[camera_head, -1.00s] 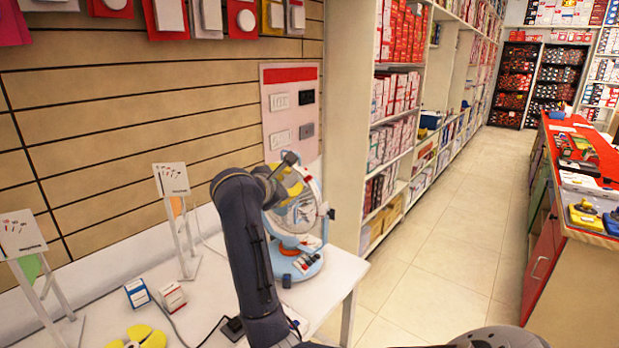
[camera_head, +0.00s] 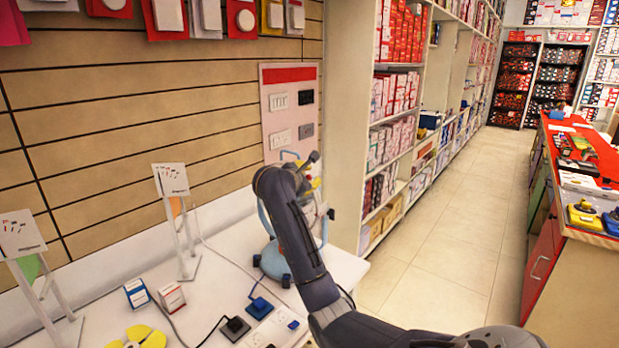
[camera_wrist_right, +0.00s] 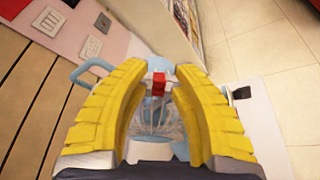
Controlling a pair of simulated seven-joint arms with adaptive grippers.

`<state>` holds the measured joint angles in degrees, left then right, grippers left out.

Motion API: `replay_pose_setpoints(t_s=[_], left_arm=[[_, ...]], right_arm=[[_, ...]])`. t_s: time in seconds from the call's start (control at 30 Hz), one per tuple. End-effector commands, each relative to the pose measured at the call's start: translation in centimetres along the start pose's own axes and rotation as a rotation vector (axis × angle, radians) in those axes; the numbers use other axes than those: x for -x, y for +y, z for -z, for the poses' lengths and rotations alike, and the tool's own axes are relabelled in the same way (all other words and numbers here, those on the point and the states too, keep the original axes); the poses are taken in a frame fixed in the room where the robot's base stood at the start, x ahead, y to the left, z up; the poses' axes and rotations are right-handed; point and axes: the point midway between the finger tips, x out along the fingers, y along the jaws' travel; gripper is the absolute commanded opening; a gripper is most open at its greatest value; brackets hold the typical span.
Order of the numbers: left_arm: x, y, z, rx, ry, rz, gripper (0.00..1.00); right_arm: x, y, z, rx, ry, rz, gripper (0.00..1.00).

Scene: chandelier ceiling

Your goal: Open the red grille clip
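The red grille clip (camera_wrist_right: 158,83) sits on the upper rim of the light blue desk fan in the right wrist view. The fan's wire grille (camera_wrist_right: 157,120) shows below it, between my fingers. My right gripper (camera_wrist_right: 156,72) has yellow padded fingers on either side of the clip, open, with small gaps seeming to show beside it. In the head view the fan (camera_head: 271,262) stands on the white table, mostly hidden behind my right arm. Only bits of the yellow fingers (camera_head: 315,183) show there, and the clip is hidden. My left gripper is not in view.
The white table (camera_head: 225,262) also holds two small boxes (camera_head: 171,297), a card stand (camera_head: 180,215), a yellow propeller-like part (camera_head: 146,337) and a socket strip (camera_head: 272,330). A slatted wall is behind. Shelves (camera_head: 395,130) rise to the right.

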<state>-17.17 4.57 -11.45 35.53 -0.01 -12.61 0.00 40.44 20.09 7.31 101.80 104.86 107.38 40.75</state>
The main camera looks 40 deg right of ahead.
Motion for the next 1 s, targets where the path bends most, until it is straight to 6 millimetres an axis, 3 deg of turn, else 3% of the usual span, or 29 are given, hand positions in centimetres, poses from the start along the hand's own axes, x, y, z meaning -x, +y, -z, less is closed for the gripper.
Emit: replay_pose_setpoints(t_s=[0.43, 0.47, 0.7, 1.0], left_arm=[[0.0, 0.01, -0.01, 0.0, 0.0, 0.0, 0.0], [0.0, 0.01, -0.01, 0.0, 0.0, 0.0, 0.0], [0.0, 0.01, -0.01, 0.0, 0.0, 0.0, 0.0], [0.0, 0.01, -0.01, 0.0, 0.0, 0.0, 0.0]], right_arm=[[-0.63, -0.03, 0.05, -0.001, 0.001, 0.001, 0.24], [-0.63, -0.03, 0.05, 0.0, 0.001, 0.001, 0.27], [-0.62, -0.03, 0.05, 0.0, 0.001, 0.001, 0.0], [-0.62, -0.05, 0.05, 0.0, 0.002, 0.001, 0.0]])
